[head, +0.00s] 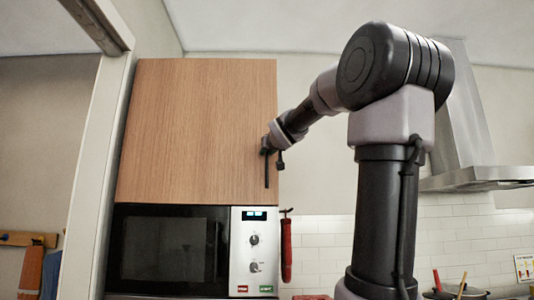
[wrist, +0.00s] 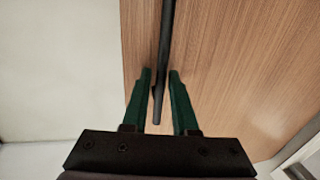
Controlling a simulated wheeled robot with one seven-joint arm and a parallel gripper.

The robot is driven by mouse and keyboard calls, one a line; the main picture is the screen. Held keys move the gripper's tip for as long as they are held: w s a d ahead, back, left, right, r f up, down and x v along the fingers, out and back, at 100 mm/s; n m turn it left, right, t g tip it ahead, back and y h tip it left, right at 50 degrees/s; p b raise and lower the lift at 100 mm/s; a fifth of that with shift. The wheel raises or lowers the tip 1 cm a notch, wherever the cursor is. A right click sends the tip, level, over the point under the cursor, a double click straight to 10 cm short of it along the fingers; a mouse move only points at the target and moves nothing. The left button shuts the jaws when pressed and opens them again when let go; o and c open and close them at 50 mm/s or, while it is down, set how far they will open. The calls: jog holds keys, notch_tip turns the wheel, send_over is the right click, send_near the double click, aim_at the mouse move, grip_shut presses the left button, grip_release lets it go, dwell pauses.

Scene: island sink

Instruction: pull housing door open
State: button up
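The housing door (head: 195,125) is a flat wood-grain panel above the microwave and looks closed. Its thin black bar handle (head: 267,172) runs upright near the lower right edge. In the wrist view the door (wrist: 230,60) fills the right side, and the handle (wrist: 165,40) comes down from the top edge to a free lower end. My gripper (wrist: 160,72) has its two green fingers apart, one on each side of the handle. The right finger is very near the bar; contact cannot be told. In the head view my gripper (head: 272,152) is small at the handle.
A microwave (head: 170,250) sits directly below the door. A red object (head: 286,250) hangs to the right of it. A white wall and door frame (head: 95,180) stand close on the left. A range hood (head: 480,178) is at the right.

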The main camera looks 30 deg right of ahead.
jog(key=shift+w, duration=0.25)
grip_shut()
dwell(1.4)
